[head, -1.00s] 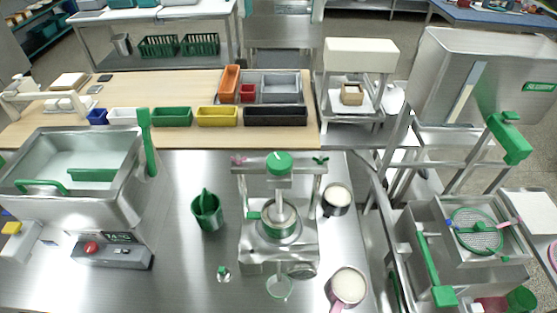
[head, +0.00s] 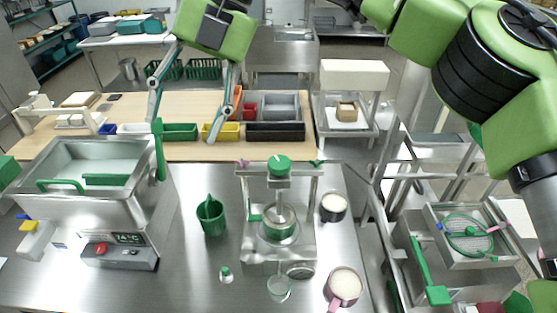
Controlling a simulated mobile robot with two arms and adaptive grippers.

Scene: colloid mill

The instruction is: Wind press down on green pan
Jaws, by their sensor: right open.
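The press (head: 278,205) stands on the steel table, a metal frame with a crossbar and a green knob (head: 279,163) on top of its screw. Below it, a metal plunger sits in a round pan with green parts (head: 278,224); I cannot tell whether it touches the contents.
A steel tank (head: 92,180) with a green lever stands left. A green cup (head: 211,215), a glass (head: 279,288), a small bottle (head: 226,274) and two pots, one dark (head: 333,208) and one pink (head: 344,286), surround the press. Coloured bins (head: 275,131) line the bench.

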